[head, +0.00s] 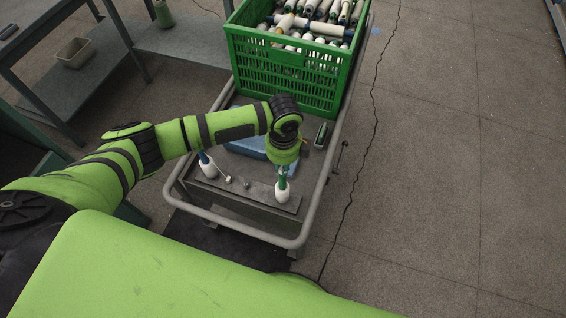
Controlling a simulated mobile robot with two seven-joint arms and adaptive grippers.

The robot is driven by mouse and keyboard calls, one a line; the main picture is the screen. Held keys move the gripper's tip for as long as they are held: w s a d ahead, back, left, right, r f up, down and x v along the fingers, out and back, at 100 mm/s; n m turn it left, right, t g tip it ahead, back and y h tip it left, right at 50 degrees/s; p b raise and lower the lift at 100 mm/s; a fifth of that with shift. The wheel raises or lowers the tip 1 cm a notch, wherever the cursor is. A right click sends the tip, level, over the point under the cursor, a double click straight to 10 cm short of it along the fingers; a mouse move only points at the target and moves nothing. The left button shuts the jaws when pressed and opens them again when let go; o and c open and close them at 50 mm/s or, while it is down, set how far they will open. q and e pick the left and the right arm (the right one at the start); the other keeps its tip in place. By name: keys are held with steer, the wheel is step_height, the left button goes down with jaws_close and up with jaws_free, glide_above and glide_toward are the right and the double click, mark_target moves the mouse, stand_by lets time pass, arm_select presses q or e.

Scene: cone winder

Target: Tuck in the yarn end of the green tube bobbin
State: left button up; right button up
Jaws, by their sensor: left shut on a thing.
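The green tube bobbin (283,193) has white yarn on its lower part and a green tube top. It stands upright near the front right of the metal plate on the cart. My left gripper (283,174) points down from above and is shut on the top of its tube. The fingertips are small and partly hidden by the wrist. I cannot make out the loose yarn end. My right gripper is not in view.
A blue tube bobbin (208,168) stands at the left of the plate, near small round knobs. A blue bin (247,146) lies behind my forearm. A green crate (290,75) full of bobbins sits at the cart's back. The cart's rail (318,205) rims it. Floor at right is clear.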

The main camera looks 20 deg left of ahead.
arm_select(q)
steer(key=shift+f, duration=0.1)
stand_by(0.7)
stand_by(0.3)
steer(key=o, duration=1.2)
steer(key=shift+p, duration=0.3)
step_height(320, 180, up, 7)
steer(key=p, duration=0.7)
steer(key=shift+p, duration=0.3)
